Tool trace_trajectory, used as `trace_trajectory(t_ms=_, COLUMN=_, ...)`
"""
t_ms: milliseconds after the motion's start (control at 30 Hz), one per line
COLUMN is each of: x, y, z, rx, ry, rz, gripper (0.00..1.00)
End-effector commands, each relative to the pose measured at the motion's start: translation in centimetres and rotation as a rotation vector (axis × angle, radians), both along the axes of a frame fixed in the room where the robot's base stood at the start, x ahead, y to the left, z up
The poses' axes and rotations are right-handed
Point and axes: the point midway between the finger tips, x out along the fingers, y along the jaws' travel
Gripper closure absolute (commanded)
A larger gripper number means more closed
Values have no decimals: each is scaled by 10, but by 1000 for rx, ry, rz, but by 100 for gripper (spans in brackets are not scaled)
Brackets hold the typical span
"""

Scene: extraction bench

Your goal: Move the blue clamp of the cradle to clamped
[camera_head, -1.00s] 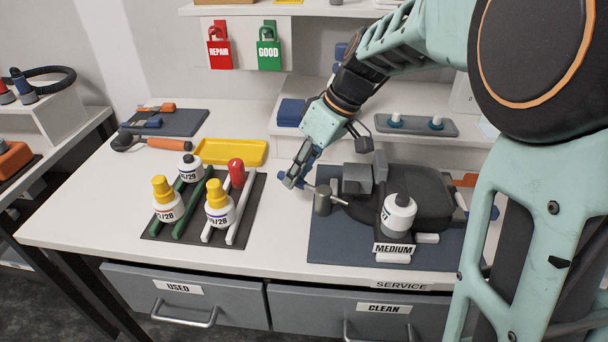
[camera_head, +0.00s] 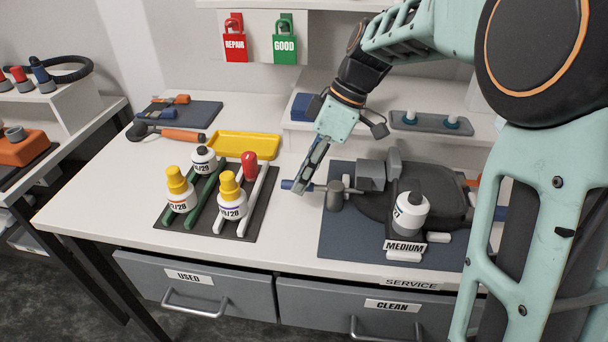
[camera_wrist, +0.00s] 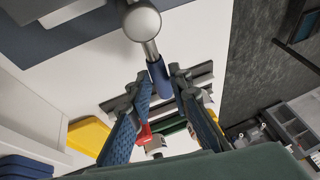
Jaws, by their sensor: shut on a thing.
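The cradle (camera_head: 441,190) is a dark grey body on a blue-grey mat at the right of the bench. At its left stands a grey round post (camera_head: 335,200) with a metal bar through it. The blue clamp handle (camera_head: 288,185) is on the bar's left end, and the bar lies about level across the picture. My gripper (camera_head: 303,188) reaches down from above and is shut on this handle. In the wrist view the blue handle (camera_wrist: 159,76) runs in between my fingertips (camera_wrist: 162,82), with the post's round top (camera_wrist: 142,22) beyond. The fingers partly hide the handle.
Left are a rack (camera_head: 262,208) with several capped bottles and a yellow tray (camera_head: 262,142). Bare bench lies between rack and mat.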

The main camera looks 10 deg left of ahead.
Motion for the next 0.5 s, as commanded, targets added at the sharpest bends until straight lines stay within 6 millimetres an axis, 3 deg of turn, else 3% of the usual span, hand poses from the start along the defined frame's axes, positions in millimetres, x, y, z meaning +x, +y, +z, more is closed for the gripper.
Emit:
trace_trajectory(t_ms=267, x=-2, y=0, z=0, rx=0, ry=2, rz=8, gripper=100)
trace_trajectory(t_ms=300, x=-2, y=0, z=0, rx=-1, ry=2, rz=8, gripper=81)
trace_trajectory(t_ms=367, x=-2, y=0, z=0, rx=-1, ry=2, rz=8, gripper=74)
trace_trajectory(t_ms=500, x=-1, y=0, z=0, rx=-1, ry=2, rz=6, gripper=74)
